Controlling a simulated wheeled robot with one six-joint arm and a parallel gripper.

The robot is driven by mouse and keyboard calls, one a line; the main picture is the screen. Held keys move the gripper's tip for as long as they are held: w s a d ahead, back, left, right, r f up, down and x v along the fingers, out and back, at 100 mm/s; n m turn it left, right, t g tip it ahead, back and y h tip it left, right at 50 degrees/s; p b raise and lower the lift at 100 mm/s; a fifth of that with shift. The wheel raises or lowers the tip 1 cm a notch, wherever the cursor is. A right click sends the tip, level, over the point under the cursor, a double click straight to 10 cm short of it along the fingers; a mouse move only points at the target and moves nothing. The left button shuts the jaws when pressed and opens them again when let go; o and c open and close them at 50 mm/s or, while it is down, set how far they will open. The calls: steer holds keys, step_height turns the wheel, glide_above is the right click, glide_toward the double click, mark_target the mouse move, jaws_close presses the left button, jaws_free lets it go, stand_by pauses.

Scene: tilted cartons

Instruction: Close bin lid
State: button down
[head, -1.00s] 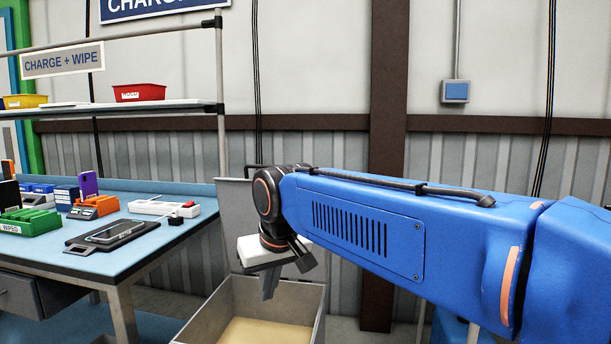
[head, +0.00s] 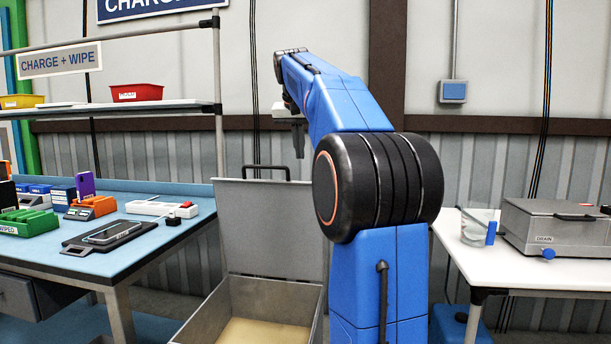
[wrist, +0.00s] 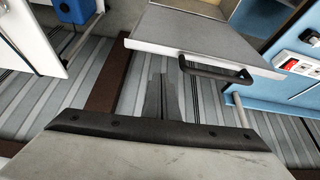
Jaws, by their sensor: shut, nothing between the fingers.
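The grey bin (head: 205,322) stands on the floor, its inside showing a tan bottom. Its lid (head: 268,225) is open, standing nearly upright at the back of the bin. A black handle (head: 265,170) sits on the lid's top edge. My gripper (head: 299,154) is shut and empty, pointing down, above and slightly right of the handle in the picture. In the wrist view, the shut fingers (wrist: 163,85) appear beside the handle (wrist: 217,72) and the grey lid (wrist: 205,35), with a visible gap. I cannot tell the exact depth between fingers and lid.
A blue-topped bench (head: 150,240) with chargers and devices stands to the left. A white table (head: 540,270) with a grey drain box (head: 555,230) and a clear beaker (head: 478,226) stands to the right. A corrugated wall is behind the bin.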

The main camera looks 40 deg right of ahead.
mark_target(305, 185)
steer(key=w+d+f, duration=0.4)
steer(key=d+f, duration=0.3)
steer(key=f, duration=0.1)
steer(key=shift+m, duration=0.3)
steer(key=shift+s+a+f, duration=0.1)
steer(key=shift+s+a, duration=0.6)
steer(key=shift+a, duration=0.2)
steer(key=shift+s+a, duration=0.7)
steer(key=shift+a, duration=0.2)
steer(key=shift+a, duration=0.1)
